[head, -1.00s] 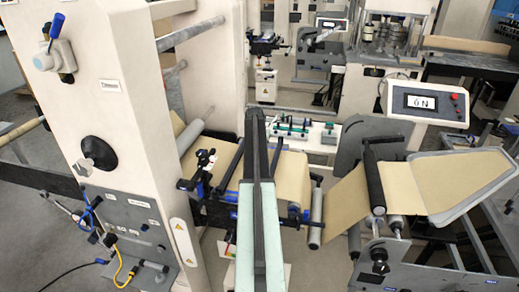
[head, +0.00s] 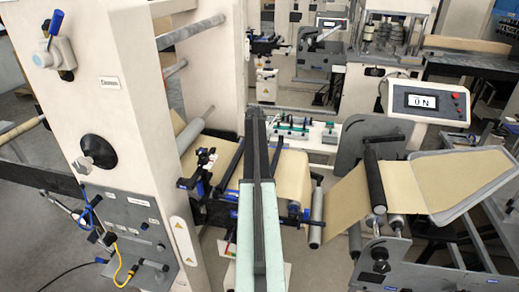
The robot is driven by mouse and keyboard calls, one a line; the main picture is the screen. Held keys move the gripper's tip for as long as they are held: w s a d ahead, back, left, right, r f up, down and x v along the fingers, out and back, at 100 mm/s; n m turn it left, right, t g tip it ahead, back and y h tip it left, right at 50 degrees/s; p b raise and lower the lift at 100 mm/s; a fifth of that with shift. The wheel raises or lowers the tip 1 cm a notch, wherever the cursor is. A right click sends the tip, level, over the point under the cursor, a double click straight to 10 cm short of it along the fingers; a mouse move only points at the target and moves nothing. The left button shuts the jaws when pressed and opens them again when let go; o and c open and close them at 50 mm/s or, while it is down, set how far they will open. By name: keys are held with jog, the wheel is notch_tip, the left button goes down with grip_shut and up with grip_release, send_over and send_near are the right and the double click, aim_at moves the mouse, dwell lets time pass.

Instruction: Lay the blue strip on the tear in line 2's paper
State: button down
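Brown kraft paper runs across the machine in the middle of the head view. One stretch (head: 293,178) lies left of the rollers. Another stretch (head: 347,201) slopes up to the right, onto a grey-edged plate with a wide brown sheet (head: 462,178). I cannot make out a tear on any of it. No blue strip can be told apart from the small blue machine parts. My arm reaches up the middle, pale green then dark grey, and covers part of the left paper. My gripper (head: 256,115) is at its far end, seen end-on; its fingers cannot be told apart.
A tall cream machine frame (head: 105,100) stands at the left with knobs and cables. A roller (head: 317,215) and a dark roller (head: 374,180) flank the right paper stretch. A display (head: 428,103) stands behind it. A white shelf (head: 312,135) with small green-and-dark items lies beyond my arm.

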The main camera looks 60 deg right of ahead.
jog(key=shift+f, duration=0.15)
dwell(0.3)
jog(key=c, duration=1.1)
grip_release()
jog(key=w+p+v, duration=0.1)
jog(key=p+v, duration=0.6)
jog(key=shift+s+a+r, duration=0.2)
jog(key=shift+s+r, duration=0.15)
jog(key=shift+s, duration=0.2)
